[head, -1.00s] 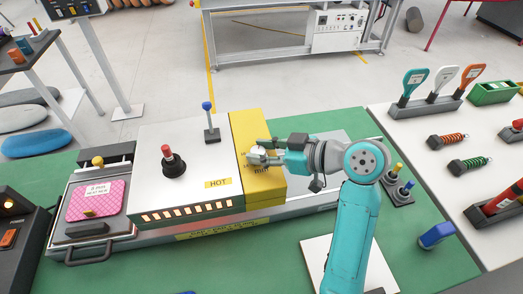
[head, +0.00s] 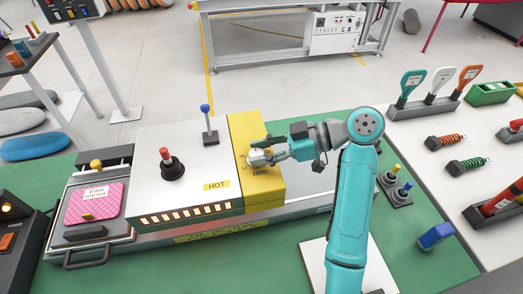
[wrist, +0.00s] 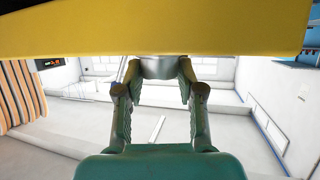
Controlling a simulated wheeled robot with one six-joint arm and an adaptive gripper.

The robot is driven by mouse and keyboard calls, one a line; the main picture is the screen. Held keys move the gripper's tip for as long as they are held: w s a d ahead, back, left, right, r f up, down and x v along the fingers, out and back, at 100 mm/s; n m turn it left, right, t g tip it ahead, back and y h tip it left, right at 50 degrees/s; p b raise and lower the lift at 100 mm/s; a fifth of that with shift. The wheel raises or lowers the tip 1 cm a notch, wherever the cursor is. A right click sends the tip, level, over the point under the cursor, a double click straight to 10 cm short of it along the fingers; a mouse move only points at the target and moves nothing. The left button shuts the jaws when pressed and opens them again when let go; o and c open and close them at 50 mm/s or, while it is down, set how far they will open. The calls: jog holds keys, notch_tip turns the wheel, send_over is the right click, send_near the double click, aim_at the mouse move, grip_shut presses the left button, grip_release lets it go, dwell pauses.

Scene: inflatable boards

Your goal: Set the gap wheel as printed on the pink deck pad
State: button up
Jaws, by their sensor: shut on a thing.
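The pink deck pad (head: 93,204) lies at the left end of the machine, with a small white printed label (head: 96,192) too small to read. The yellow housing (head: 255,140) stands right of the white HOT cover and bears the gap wheel (head: 257,158), a pale round knob on its top, with "mm" printed beside it. My gripper (head: 266,156) reaches in from the right and is shut on the wheel. In the wrist view both fingers (wrist: 158,84) close on the wheel's grey part (wrist: 158,68) under the yellow surface. The wheel's setting cannot be read.
A red-topped knob (head: 172,164) and a blue-topped lever (head: 209,125) stand on the white cover (head: 150,140), left of my gripper.

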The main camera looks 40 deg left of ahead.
jog(key=shift+f, duration=0.1)
jog(key=o, duration=1.1)
jog(key=shift+o, duration=0.2)
jog(key=v, duration=0.7)
jog(key=shift+d, duration=0.2)
jog(key=shift+w, duration=0.15)
